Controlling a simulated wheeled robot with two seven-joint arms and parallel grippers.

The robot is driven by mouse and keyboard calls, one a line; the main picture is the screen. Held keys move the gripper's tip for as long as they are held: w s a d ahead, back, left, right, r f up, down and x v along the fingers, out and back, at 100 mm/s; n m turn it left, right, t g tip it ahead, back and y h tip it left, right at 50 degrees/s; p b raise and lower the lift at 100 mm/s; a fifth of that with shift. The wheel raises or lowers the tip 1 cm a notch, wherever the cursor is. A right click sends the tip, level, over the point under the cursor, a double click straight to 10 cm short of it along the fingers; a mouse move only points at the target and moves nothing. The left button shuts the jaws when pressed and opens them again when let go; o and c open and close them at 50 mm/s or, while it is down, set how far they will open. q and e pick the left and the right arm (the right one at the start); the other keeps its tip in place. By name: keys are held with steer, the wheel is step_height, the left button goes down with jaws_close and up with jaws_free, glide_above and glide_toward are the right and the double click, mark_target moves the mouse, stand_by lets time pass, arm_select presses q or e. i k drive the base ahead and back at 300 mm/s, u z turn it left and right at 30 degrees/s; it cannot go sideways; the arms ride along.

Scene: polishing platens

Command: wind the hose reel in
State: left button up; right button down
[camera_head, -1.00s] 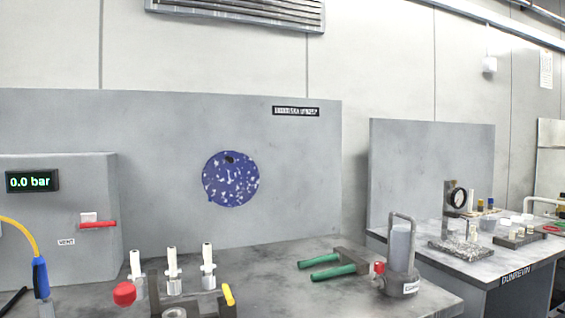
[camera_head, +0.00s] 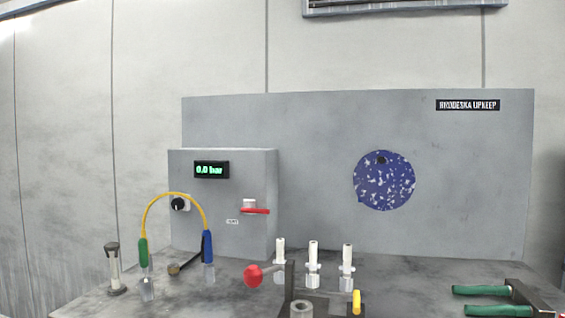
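No part that I can surely call a hose reel shows. A round blue disc with white speckles (camera_head: 384,183) is on the grey back panel, with a dark spot near its top. I cannot tell whether it is the reel. A yellow hose (camera_head: 173,195) arches over the left of the bench between a green end (camera_head: 143,251) and a blue end (camera_head: 208,246). Neither of my grippers is in view.
A grey box (camera_head: 222,235) has a display reading 0.0 bar (camera_head: 211,170), a black knob (camera_head: 180,204) and a red lever (camera_head: 255,211). White-topped fittings (camera_head: 313,262), a red knob (camera_head: 253,276) and a green-handled tool (camera_head: 487,290) are on the bench.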

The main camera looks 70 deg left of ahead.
mark_target(384, 180)
steer(key=u, duration=2.4)
